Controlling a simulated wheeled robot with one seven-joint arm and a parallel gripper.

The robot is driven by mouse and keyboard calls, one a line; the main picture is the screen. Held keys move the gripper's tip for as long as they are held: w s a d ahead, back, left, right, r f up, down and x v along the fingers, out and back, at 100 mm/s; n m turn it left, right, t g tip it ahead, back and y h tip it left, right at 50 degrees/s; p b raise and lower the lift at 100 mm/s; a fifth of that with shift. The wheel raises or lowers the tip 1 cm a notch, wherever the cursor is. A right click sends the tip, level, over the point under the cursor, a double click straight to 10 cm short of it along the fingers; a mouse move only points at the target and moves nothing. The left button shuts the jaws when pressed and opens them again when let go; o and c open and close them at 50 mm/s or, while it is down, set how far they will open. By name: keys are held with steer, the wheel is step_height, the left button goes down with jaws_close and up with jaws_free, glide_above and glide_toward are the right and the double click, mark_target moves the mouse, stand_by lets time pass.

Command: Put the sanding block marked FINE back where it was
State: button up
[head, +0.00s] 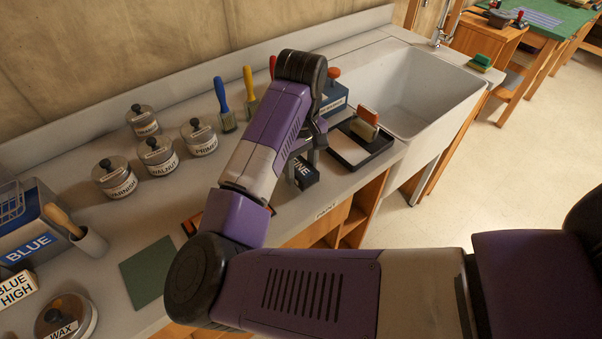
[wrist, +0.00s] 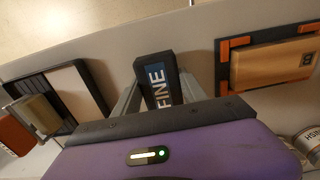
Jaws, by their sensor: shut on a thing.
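The sanding block marked FINE (head: 303,172) is a dark block with a blue-and-white label, near the counter's front edge in the head view. My gripper (head: 305,158) is shut on it; in the wrist view the block (wrist: 155,85) sits between the two fingers. I cannot tell how high it is above the counter. A black tray with a pale inside (head: 345,148) lies to its right, with an orange-and-beige block (head: 367,122) at it. In the wrist view, a dark panel with orange corners (wrist: 226,72) carries a wooden block (wrist: 272,66).
Lidded tins, including WALNUT (head: 160,158), and upright brushes (head: 224,105) stand behind my arm. A green mat (head: 148,270) lies at the front left, beside a WAX tin (head: 66,318). A white sink (head: 425,90) is at the right. My arm hides part of the counter.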

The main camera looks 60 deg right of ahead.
mark_target(302, 167)
steer(key=shift+f, duration=1.35)
steer(key=shift+f, duration=0.15)
steer(key=o, duration=1.4)
steer(key=shift+r, duration=0.2)
step_height(302, 167, up, 12)
steer(key=shift+b, duration=0.9)
